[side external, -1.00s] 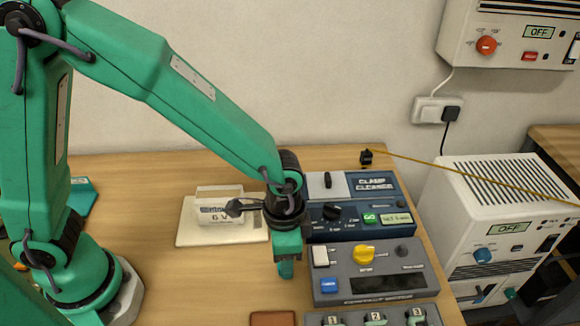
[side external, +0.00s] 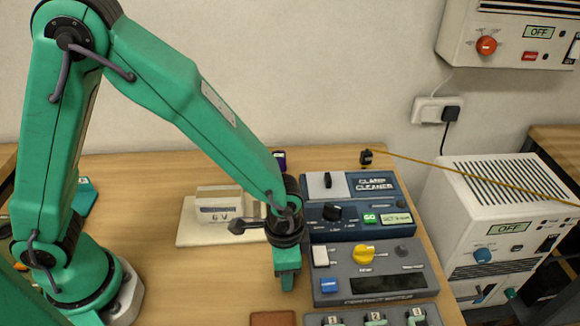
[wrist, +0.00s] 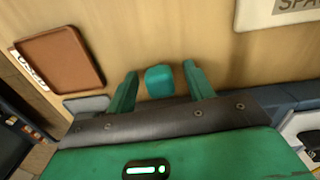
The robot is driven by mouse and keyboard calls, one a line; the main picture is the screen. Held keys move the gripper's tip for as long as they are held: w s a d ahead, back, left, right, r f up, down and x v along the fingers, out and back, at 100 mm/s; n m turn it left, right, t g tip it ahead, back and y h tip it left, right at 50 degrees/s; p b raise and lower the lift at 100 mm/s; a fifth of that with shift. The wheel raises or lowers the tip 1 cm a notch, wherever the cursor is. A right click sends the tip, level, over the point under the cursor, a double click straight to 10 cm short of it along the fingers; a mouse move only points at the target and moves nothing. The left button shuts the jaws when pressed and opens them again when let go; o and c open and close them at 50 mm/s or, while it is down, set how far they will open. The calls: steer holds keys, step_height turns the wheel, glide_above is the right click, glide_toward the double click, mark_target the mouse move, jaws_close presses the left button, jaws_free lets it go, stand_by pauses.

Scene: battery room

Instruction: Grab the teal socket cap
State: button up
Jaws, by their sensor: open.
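The teal socket cap (wrist: 159,81) shows in the wrist view as a small rounded block on the wooden table. It lies between the two green fingers of my gripper (wrist: 160,70), with a gap on each side and no visible contact. My gripper is open. In the side external view my gripper (side external: 287,282) points down, low over the table, left of the grey device. I cannot make out the cap in that view; its exact height against the fingertips is unclear.
A brown tray (wrist: 58,62) marked "USED" lies left in the wrist view. In the side view, a clamp cleaner (side external: 360,222) and a grey device with a yellow knob (side external: 330,255) stand close right of my gripper. A 6 V battery (side external: 218,205) sits on a pale board behind.

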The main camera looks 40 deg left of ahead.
steer(key=c, duration=1)
steer(key=shift+r, duration=0.2)
steer(key=shift+c, duration=0.2)
steer(key=shift+r, duration=0.45)
step_height(320, 180, up, 3)
steer(key=shift+r, duration=0.1)
steer(key=s+d+r, duration=0.4)
steer(key=s+r, duration=0.2)
steer(key=s, duration=0.4)
steer(key=shift+s+d+r, duration=0.2)
steer(key=shift+s+r, duration=0.1)
steer(key=shift+s, duration=0.1)
